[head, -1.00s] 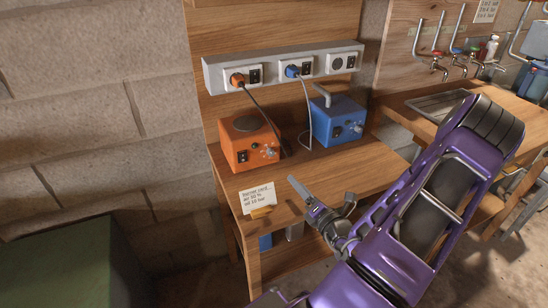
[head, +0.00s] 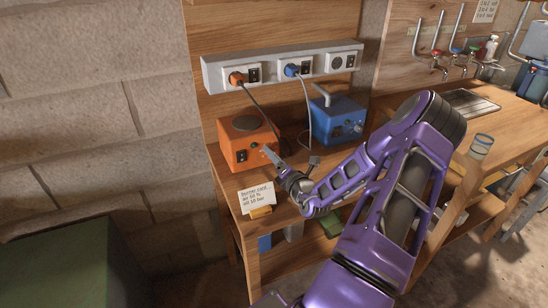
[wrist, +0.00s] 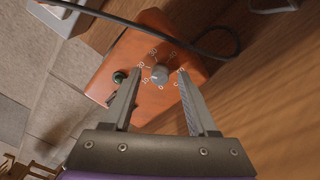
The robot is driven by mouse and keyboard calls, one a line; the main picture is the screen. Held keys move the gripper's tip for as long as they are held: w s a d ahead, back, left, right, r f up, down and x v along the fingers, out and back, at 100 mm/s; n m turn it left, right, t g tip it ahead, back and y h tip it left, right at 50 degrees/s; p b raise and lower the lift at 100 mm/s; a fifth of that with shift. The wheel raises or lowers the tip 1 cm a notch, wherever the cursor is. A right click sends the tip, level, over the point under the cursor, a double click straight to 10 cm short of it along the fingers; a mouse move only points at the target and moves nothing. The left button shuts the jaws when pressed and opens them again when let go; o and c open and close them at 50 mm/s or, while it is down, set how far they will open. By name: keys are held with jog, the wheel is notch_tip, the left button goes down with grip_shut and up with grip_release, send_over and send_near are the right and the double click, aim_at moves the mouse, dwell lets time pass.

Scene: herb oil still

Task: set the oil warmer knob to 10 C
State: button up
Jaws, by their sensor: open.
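An orange box (head: 238,146) with a round dark plate on top stands at the left of the wooden bench. Its front carries a grey knob, seen in the wrist view (wrist: 160,74), with a ring of small pale marks around it. My gripper (wrist: 160,82) is open, with one fingertip on each side of the knob and visible space between. In the head view my gripper (head: 268,154) is at the right part of the box's front and partly hides the knob. The knob's exact setting is too small to read.
A blue box (head: 336,122) stands to the right on the bench. A white socket strip (head: 285,66) runs above, with cables hanging to the boxes. A burner card (head: 256,196) is at the bench's front left.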

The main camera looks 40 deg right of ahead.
jog(key=shift+c, duration=0.3)
grip_shut()
jog(key=shift+r+n+p, duration=0.1)
jog(key=shift+n+p, duration=0.65)
jog(key=shift+n, duration=0.25)
jog(key=n, duration=0.2)
jog(key=shift+n+p, duration=0.3)
jog(key=shift+p, duration=0.1)
jog(key=n, duration=0.5)
jog(key=shift+g, duration=0.4)
jog(key=shift+n+b, duration=0.3)
jog(key=shift+n, duration=0.1)
